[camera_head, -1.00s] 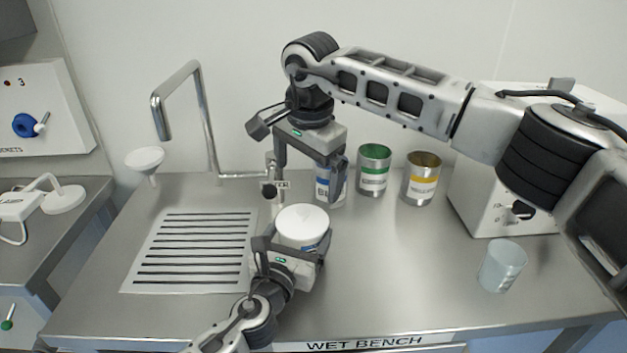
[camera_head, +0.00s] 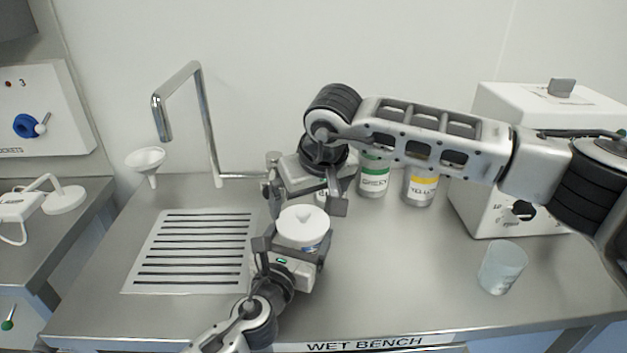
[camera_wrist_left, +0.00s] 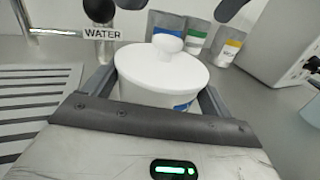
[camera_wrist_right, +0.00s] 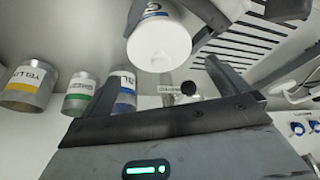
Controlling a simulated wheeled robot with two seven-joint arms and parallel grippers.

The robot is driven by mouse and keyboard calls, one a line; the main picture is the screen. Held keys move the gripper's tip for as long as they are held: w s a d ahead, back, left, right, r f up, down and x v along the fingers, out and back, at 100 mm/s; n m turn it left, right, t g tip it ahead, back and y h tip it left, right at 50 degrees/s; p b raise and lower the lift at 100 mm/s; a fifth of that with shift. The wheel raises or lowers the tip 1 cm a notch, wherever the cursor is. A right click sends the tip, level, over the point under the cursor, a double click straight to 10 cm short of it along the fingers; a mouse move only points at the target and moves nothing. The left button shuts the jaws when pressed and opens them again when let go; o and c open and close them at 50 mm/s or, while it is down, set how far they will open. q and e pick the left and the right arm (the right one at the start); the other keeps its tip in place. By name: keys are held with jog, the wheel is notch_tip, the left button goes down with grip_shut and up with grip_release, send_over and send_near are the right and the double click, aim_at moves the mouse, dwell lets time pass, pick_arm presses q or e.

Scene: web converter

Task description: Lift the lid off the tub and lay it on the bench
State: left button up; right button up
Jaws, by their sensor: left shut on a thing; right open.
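The white tub (camera_wrist_left: 150,97) has its white lid (camera_head: 298,232) on, with a round knob (camera_wrist_left: 168,44) on top. My left gripper (camera_head: 290,248) is shut on the tub's sides, with a finger on each side in the left wrist view. The tub's blue label is partly hidden. My right gripper (camera_head: 307,203) is open and empty, above and behind the lid in the head view. In the right wrist view the tub (camera_wrist_right: 158,40) is near the top, beyond the open fingers and not between them. The bench (camera_head: 400,275) is bare metal around the tub.
Green (camera_head: 374,178) and yellow (camera_head: 419,187) labelled cans stand behind; a blue one (camera_wrist_right: 124,95) is mostly hidden in the head view. A translucent beaker (camera_head: 502,268) stands right. A slotted drain (camera_head: 195,250), funnel (camera_head: 146,160) and tap (camera_head: 205,120) are left.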

aim_at(304, 212)
jog(key=shift+x, duration=2.7)
jog(key=c, duration=0.8)
jog(key=shift+r, duration=0.2)
jog(key=shift+r, duration=1)
pick_arm(q)
jog(key=shift+f, duration=0.1)
pick_arm(e)
jog(key=shift+r, duration=2)
pick_arm(q)
jog(key=o, duration=1.3)
jog(key=shift+c, duration=0.2)
